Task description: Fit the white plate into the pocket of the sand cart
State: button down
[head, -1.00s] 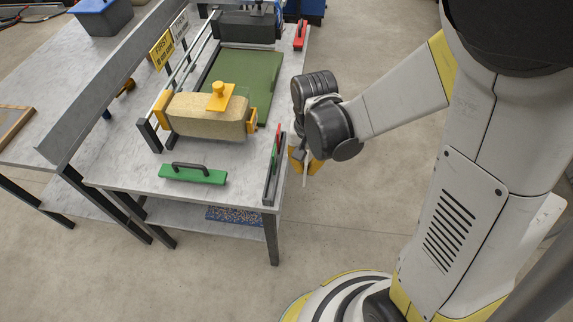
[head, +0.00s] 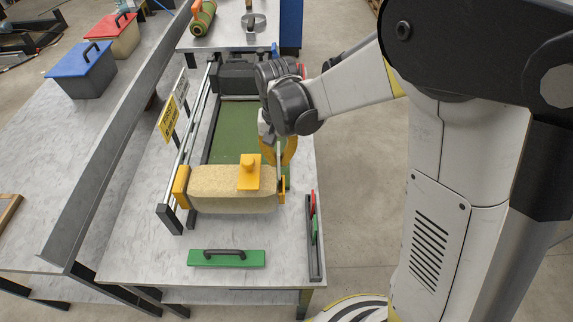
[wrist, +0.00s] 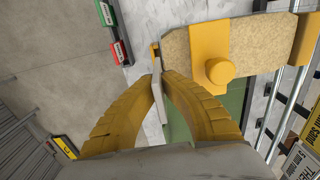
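The sand cart (head: 215,190) is a sand-coloured block with yellow end brackets and a yellow knobbed plate on top. It stands across the green turf bed, and shows in the wrist view (wrist: 180,50) too. My gripper (head: 281,165) is over the table at the cart's right end. In the wrist view its yellow fingers (wrist: 159,80) are shut on the thin white plate (wrist: 158,97). The plate's far end is close to the cart's yellow end bracket (wrist: 155,54); I cannot tell whether they touch. The pocket's opening is not clearly visible.
A green handled block (head: 226,258) lies at the table front. A dark narrow rack (head: 311,262) with red and green pieces stands on the right edge. Yellow and white signs (head: 168,118) and rails line the left. Open floor lies right of the table.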

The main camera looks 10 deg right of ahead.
jog(key=shift+s+d, duration=0.1)
jog(key=shift+f, duration=0.1)
dwell(0.4)
jog(key=shift+f+b, duration=2.95)
jog(key=shift+f, duration=0.45)
jog(key=c, duration=1.2)
grip_release()
notch_tip(320, 180, up, 12)
jog(key=shift+r, duration=0.1)
